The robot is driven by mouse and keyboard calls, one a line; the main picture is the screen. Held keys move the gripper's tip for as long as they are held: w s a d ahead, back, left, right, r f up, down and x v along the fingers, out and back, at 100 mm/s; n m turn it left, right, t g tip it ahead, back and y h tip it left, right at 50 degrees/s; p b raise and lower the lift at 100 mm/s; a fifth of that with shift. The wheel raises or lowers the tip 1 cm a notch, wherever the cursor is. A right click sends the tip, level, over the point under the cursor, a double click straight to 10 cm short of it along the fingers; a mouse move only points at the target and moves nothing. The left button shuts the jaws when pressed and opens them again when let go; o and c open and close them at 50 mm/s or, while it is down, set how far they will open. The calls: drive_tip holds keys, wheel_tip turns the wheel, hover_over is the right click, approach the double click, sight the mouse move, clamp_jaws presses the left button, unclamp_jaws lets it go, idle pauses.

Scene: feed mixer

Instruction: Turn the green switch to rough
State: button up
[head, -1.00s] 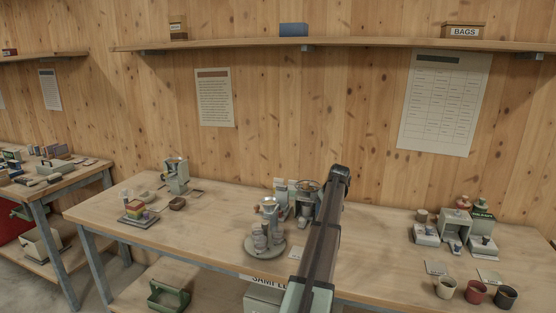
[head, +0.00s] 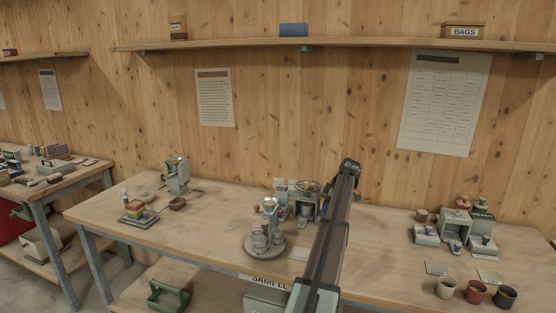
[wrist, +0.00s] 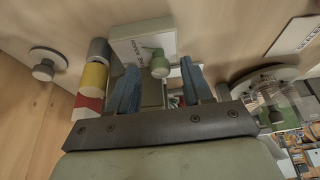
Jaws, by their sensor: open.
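The green switch (wrist: 160,68) is a small round knob on a pale box (wrist: 142,42) in the wrist view. The box face carries dark lettering too small to read surely. My gripper (wrist: 160,64) has two blue fingers, spread apart, one on each side of the knob in the picture. I cannot tell whether either finger touches it. In the head view my own arm crosses the bench and hides the gripper, and I cannot pick out the green switch there.
In the wrist view a red, yellow and grey stack (wrist: 93,78) is close left of the fingers. A grey round knob (wrist: 44,68) is farther left and a round green-rimmed device (wrist: 270,88) is right. In the head view cups (head: 446,288) stand at the bench's right front.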

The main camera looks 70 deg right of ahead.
drive_tip(key=shift+d+n+y, duration=0.2)
drive_tip(key=shift+n+y, duration=0.2)
drive_tip(key=shift+n, duration=0.5)
drive_tip(key=a+v, duration=0.1)
drive_tip(key=v, duration=1.3)
drive_tip(key=w+d+m+g+h, duration=0.2)
drive_tip(key=w+d+m+h, duration=0.5)
drive_tip(key=w+d+h, duration=0.35)
drive_tip(key=w+r+m+t+h, duration=0.1)
drive_tip(key=w+r+m+h, duration=0.1)
drive_tip(key=w, duration=1.7)
drive_tip(key=shift+w+a+r+m+t+h, duration=0.2)
drive_tip(key=shift+w+a+m+t+h, duration=0.15)
drive_tip(key=shift+a, duration=0.15)
drive_tip(key=shift+s, duration=0.1)
